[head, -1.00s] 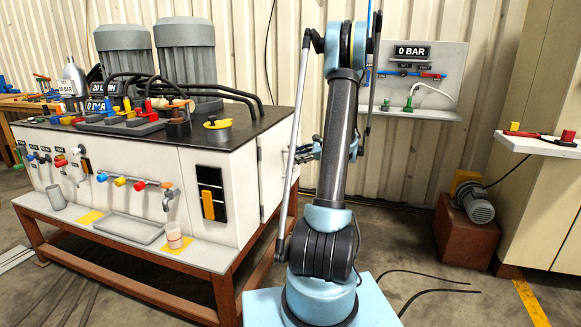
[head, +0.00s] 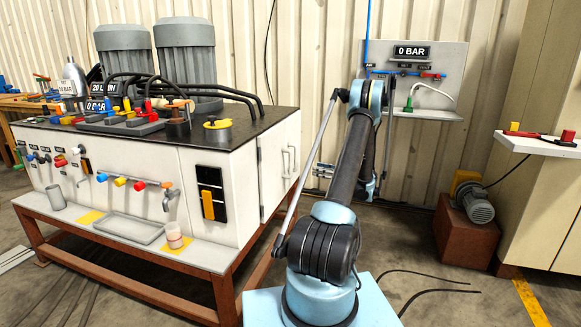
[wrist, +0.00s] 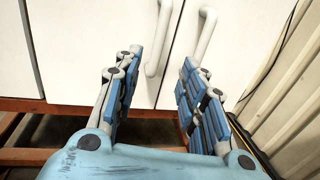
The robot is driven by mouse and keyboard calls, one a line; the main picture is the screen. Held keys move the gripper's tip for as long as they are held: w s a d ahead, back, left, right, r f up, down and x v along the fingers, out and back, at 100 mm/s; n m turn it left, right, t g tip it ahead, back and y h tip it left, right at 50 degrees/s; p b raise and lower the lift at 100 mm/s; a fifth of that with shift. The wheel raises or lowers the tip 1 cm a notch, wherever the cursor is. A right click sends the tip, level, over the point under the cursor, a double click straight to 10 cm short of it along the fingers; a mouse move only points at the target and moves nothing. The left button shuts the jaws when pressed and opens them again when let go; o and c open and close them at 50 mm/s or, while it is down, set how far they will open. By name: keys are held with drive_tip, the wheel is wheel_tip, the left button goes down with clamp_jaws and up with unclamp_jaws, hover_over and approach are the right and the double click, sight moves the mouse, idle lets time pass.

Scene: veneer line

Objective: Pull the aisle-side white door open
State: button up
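The white cabinet's right end has two shut white doors. I take the one away from the corrugated wall as the aisle-side door (head: 270,178); it is the left door (wrist: 95,45) in the wrist view, with a white bar handle (wrist: 163,35) along its right edge. The other door (wrist: 245,45) has a matching handle (wrist: 203,38). My gripper (wrist: 161,62) is open and empty, pointing at the doors. The left handle's lower end appears between the fingertips; the right handle's lower end is close to the right finger. Contact cannot be told. In the head view my arm mostly hides the gripper.
The cabinet stands on a red-brown frame (head: 115,287), whose bars run below the doors. The corrugated wall (wrist: 290,100) is close on the right. A gauge panel (head: 440,75) hangs on it. A motor on a brown block (head: 467,232) stands farther right, with cables on the floor.

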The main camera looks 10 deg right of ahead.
hover_over(291, 175)
drive_tip(key=w, duration=0.1)
drive_tip(key=shift+w, duration=0.1)
idle(0.4)
drive_tip(key=shift+d, duration=0.1)
clamp_jaws()
